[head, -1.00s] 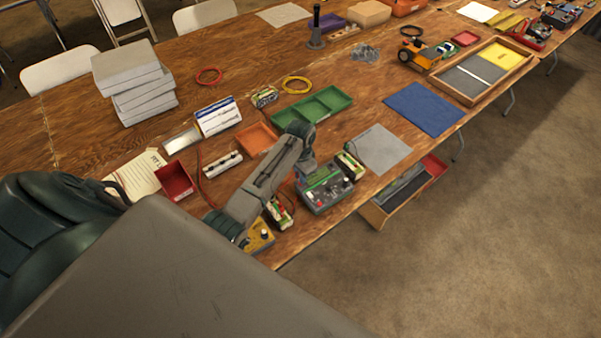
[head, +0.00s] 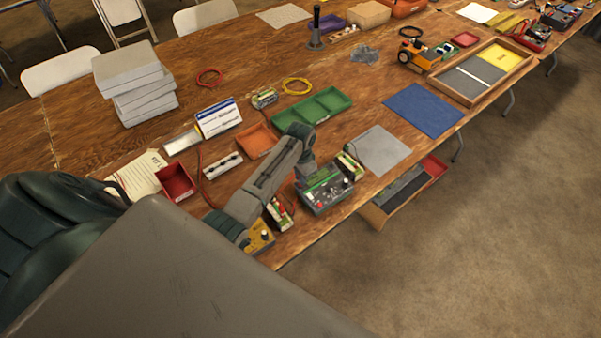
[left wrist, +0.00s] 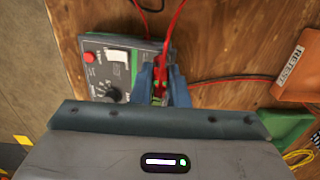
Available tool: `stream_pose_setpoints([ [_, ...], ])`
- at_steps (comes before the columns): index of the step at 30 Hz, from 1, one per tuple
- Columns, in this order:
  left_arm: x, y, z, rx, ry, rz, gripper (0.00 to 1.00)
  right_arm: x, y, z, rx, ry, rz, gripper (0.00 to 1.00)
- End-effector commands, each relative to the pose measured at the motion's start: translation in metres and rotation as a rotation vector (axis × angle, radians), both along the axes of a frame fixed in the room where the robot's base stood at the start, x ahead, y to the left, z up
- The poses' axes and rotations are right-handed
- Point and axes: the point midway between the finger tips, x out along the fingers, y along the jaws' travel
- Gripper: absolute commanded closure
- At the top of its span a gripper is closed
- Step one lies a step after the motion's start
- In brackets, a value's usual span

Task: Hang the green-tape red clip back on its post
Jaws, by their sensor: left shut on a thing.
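The red clip (left wrist: 162,72) with green tape on it is between the fingers of my left gripper (left wrist: 165,92) in the left wrist view. A red cable runs up from it. My left gripper (head: 309,177) is shut on the clip and hangs over the charger unit (head: 327,196) in the head view. The charger unit also shows in the left wrist view (left wrist: 112,66), beside the fingers, with a red button, a black knob and a green strip. I cannot make out the post; the fingers may hide it. My right gripper is not in view.
A battery pack (head: 348,166) stands close beside the charger, and another (head: 279,213) is on its other side. A green tray (head: 325,103) and an orange tray (head: 257,139) lie behind. A grey mat (head: 384,150) lies to the right, near the table edge.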

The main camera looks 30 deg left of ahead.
Motion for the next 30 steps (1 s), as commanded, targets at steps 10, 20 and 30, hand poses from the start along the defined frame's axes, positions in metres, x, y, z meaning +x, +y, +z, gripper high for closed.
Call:
stream_pose_setpoints([
  [10, 0.0001, 0.0, 0.0, 0.0, -0.001, 0.0, 0.6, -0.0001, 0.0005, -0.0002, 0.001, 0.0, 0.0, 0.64],
  [20, 0.0001, 0.0, 0.0, 0.0, 0.0, 0.0, 0.6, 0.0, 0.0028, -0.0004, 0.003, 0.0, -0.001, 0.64],
  [30, 0.0, 0.0, -0.0001, 0.0, 0.0, 0.0, 0.51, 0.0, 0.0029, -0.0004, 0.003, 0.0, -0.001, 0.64],
])
